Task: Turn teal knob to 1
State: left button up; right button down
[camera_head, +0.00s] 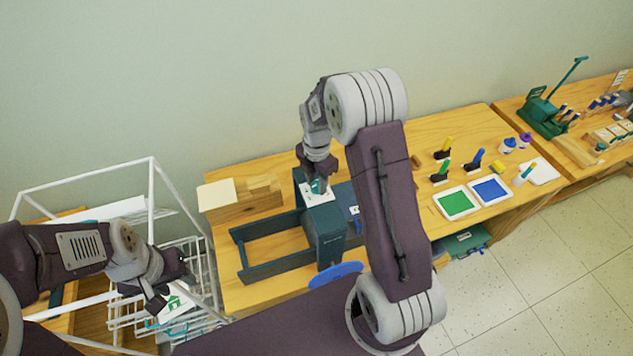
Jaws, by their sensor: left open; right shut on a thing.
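A dark teal machine (324,240) with an open frame stands on the wooden table. A teal knob (318,186) sits on a white dial plate (323,196) on its top. My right gripper (317,180) points down from above and is shut on the teal knob. The gripper covers part of the knob, and the dial's marks are too small to read. My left gripper (161,295) is open, at the lower left over the white wire rack, apart from the machine.
A white wire rack (203,262) stands left of the table. A wooden block with a pale top (217,195) is left of the machine. Green (455,204) and blue (490,190) trays, stamps and bottles lie to the right. A blue disc (336,274) is at the machine's front.

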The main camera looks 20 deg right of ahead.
aim_at(317, 185)
jog(key=shift+n, duration=1.6)
jog(key=c, duration=1)
grip_release()
jog(key=shift+o, duration=0.2)
jog(key=shift+r, duration=0.2)
notch_tip(317, 185, up, 8)
jog(key=shift+f+b, duration=0.1)
jog(key=shift+b, duration=1.1)
jog(key=shift+r, duration=0.45)
